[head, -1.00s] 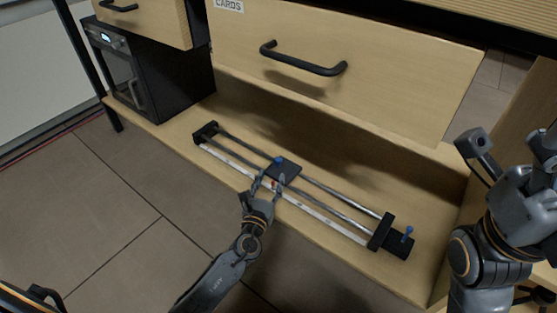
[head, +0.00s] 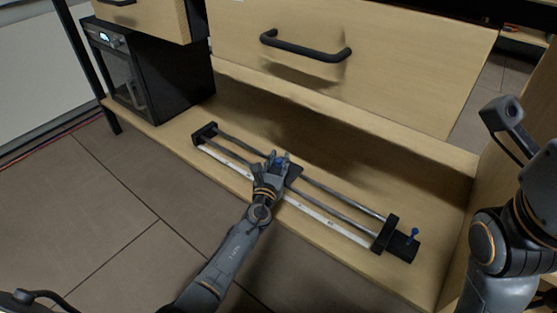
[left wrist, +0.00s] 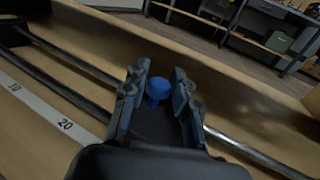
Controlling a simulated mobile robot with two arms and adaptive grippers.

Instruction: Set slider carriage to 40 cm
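The slider has two metal rails (head: 345,191) between black end blocks and lies on the low wooden shelf. Its dark carriage (head: 294,173) sits near mid-rail, partly hidden by my left gripper (head: 279,158). In the left wrist view the open fingers of my left gripper (left wrist: 158,92) stand on both sides of the carriage's blue knob (left wrist: 157,87), with gaps beside it. A white scale strip (head: 312,209) runs along the front; the wrist view shows marks 10 and 20 left of the gripper. My right arm is at the right edge; its fingers are not clearly visible.
A wooden drawer (head: 400,70) with a black handle overhangs the shelf (head: 165,128). A black oven-like box (head: 165,75) stands at the left. A wooden panel closes the right side.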

